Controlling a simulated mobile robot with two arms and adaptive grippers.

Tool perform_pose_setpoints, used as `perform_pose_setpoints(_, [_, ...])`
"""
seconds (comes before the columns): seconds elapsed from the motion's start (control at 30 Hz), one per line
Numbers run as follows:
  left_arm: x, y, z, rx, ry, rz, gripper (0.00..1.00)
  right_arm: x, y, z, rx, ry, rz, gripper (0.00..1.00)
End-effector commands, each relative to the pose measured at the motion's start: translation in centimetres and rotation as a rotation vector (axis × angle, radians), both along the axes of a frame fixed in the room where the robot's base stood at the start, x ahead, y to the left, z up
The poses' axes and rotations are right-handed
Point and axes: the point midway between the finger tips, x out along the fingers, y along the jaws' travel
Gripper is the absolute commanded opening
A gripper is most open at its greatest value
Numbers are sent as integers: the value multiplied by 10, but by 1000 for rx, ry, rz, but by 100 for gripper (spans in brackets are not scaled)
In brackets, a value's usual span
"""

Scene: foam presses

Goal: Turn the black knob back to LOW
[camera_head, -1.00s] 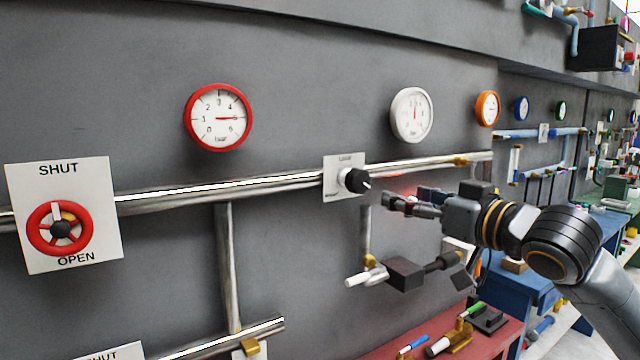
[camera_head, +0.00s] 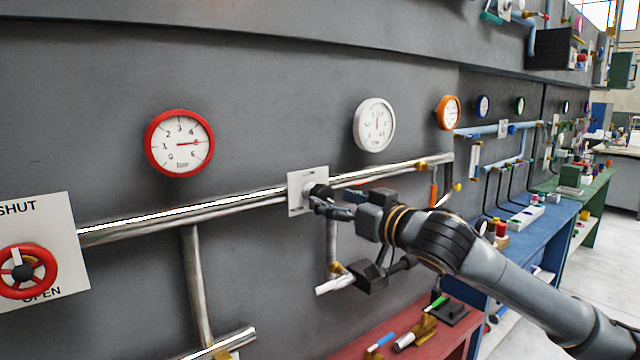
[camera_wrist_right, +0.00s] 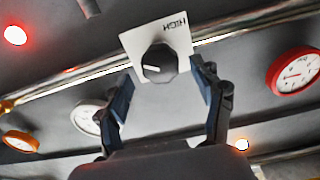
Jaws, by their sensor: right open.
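The black knob (camera_wrist_right: 159,63) sits on a white plate (camera_wrist_right: 186,40) on the pipe; in the right wrist view the word HIGH reads on the plate, upside down. A pale mark on the knob points to the left in that view. In the head view the plate (camera_head: 296,196) shows, with the knob (camera_head: 318,191) partly hidden by my gripper. My right gripper (camera_head: 330,206) is open, its fingers at the knob. In the right wrist view its two blue-padded fingers (camera_wrist_right: 164,84) stand apart, one on each side of the knob, not closed on it. My left gripper is not in view.
A metal pipe (camera_head: 240,202) runs along the grey wall through the plate. A red-rimmed gauge (camera_head: 180,144) and a white gauge (camera_head: 374,125) hang above. A red valve wheel (camera_head: 22,270) is at the left. A red bench (camera_head: 390,350) with tools stands below.

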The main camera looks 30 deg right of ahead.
Motion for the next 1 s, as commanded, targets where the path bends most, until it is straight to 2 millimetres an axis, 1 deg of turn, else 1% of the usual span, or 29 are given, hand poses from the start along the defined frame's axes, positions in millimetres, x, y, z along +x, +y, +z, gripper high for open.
perform_pose_setpoints(0.03, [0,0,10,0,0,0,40,7,-1,6,8,-2,-1,67])
perform_pose_setpoints(0.1, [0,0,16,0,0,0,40,15,1,6,7,-2,0,67])
perform_pose_setpoints(0.3, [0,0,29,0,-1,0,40,37,3,4,5,-1,0,67])
perform_pose_setpoints(0.4, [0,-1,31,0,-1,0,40,45,4,2,2,-1,0,67])
perform_pose_setpoints(0.53, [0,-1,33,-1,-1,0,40,50,5,0,1,0,1,67])
perform_pose_setpoints(0.77, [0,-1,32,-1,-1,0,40,50,5,-1,0,1,1,67])
perform_pose_setpoints(0.8, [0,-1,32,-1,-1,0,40,50,5,-1,0,1,1,63])
perform_pose_setpoints(0.87, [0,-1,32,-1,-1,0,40,50,5,0,0,1,1,51])
perform_pose_setpoints(0.9, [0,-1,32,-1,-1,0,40,50,5,0,0,1,1,43])
perform_pose_setpoints(0.97, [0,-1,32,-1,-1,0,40,50,5,0,0,1,1,30])
perform_pose_setpoints(1.0, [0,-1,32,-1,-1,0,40,50,5,0,0,1,1,22])
